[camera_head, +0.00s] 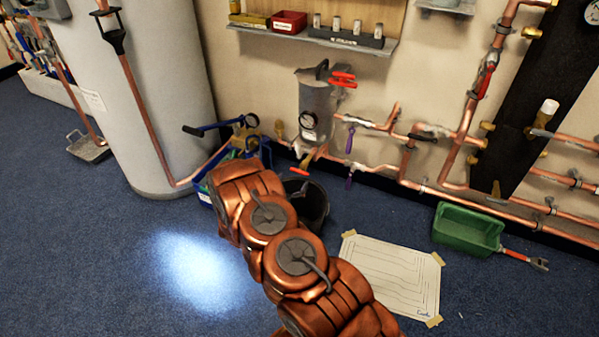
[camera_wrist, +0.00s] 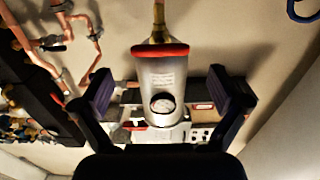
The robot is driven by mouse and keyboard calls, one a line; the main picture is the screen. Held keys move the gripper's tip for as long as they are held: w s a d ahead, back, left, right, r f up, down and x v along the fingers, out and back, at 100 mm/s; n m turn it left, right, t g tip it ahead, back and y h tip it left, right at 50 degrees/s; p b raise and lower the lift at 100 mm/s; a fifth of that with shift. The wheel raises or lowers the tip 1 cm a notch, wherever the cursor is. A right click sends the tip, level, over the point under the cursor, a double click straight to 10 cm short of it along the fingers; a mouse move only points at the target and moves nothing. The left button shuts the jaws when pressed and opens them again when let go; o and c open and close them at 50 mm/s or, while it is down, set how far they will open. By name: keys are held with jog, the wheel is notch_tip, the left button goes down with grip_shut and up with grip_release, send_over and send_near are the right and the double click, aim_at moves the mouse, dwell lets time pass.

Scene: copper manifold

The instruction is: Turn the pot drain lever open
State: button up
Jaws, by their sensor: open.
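The grey metal pot (camera_head: 318,92) with a round gauge is on the wall in the head view. A red-orange handle (camera_head: 309,180) shows below it, over a black bucket (camera_head: 316,208). In the wrist view, which looks upside down, the pot (camera_wrist: 165,78) is between and beyond the fingers of my gripper (camera_wrist: 164,88). A red bar (camera_wrist: 160,50) crosses the pot's lower end beside a brass fitting (camera_wrist: 158,20); it looks like the drain lever. My gripper is open and empty, with no visible contact. In the head view my arm hides it.
Copper pipes (camera_head: 460,140) with valves run along the wall to the right. A shelf (camera_head: 270,33) is above the pot. A grey cylinder tank (camera_head: 150,90) stands at left. A green tray (camera_head: 466,230) and a taped paper sheet (camera_head: 392,275) are on the floor.

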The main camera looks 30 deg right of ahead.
aim_at(298, 172)
jog(key=b+x, duration=0.1)
jog(key=x, duration=0.3)
jog(key=shift+d+f, duration=0.1)
jog(key=shift+d, duration=0.15)
jog(key=shift+w+d, duration=0.45)
jog(key=shift+d, duration=0.15)
jog(key=c, duration=1.2)
jog(key=shift+o, duration=0.2)
